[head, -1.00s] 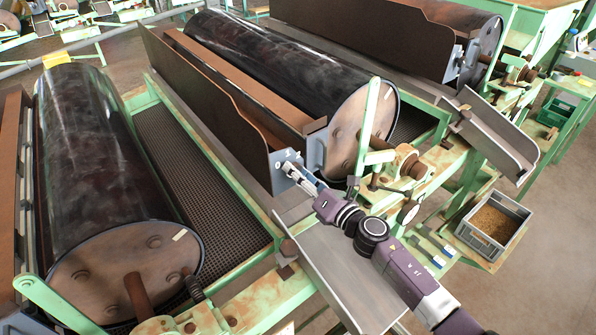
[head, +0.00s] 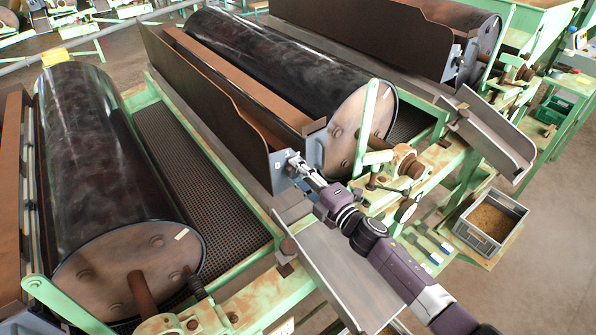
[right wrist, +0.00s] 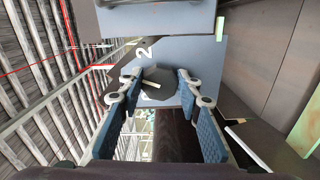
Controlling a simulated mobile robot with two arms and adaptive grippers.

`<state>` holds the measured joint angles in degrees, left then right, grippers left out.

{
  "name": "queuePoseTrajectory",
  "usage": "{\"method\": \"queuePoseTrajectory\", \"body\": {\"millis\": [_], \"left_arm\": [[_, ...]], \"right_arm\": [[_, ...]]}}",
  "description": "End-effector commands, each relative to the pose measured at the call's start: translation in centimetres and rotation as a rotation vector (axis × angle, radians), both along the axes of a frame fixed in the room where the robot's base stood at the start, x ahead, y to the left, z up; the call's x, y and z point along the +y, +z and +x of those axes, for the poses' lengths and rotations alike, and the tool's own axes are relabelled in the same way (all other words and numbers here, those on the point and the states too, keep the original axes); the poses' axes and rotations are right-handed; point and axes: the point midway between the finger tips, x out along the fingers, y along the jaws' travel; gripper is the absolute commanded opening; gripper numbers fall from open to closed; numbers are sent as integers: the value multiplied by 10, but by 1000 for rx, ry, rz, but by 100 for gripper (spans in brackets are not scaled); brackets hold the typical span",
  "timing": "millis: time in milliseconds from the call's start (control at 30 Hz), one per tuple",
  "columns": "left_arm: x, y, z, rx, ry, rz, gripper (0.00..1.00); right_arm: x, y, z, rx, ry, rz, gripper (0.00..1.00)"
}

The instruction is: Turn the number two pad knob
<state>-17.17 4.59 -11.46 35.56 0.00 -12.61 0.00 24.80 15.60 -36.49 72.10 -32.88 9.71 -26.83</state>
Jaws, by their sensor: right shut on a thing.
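The number two pad knob (right wrist: 158,84) is a dark, many-sided knob with a pale marker line, in the right wrist view. In the head view my right gripper (head: 300,166) reaches the blue-grey end plate (head: 279,175) of the middle drum's brown trough; the knob itself is too small and covered to make out there. My left gripper is not in view.
A dark drum (head: 280,70) lies behind the plate, and another drum (head: 105,170) lies at left. A grey metal chute (head: 345,265) runs under my right arm. A green-framed bearing (head: 405,163) stands close to the right. A grey crate (head: 490,220) holds brown grain.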

Motion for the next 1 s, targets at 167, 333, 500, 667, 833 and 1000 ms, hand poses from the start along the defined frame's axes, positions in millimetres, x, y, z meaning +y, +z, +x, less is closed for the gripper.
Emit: {"method": "queuePoseTrajectory", "body": {"millis": [167, 333, 500, 667, 833, 1000], "left_arm": [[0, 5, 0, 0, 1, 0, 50], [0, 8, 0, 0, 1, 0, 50], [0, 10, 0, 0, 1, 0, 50], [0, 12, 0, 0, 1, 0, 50], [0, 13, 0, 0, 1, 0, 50], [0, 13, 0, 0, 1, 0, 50]], "right_arm": [[0, -1, 0, 100, -2, 132, 8], [-1, -2, 0, 191, -2, 257, 8], [-1, -2, 0, 268, -2, 365, 8], [0, -3, 0, 324, -2, 443, 8], [0, -3, -1, 366, -2, 499, 8], [0, -4, -1, 387, -2, 527, 8]]}}
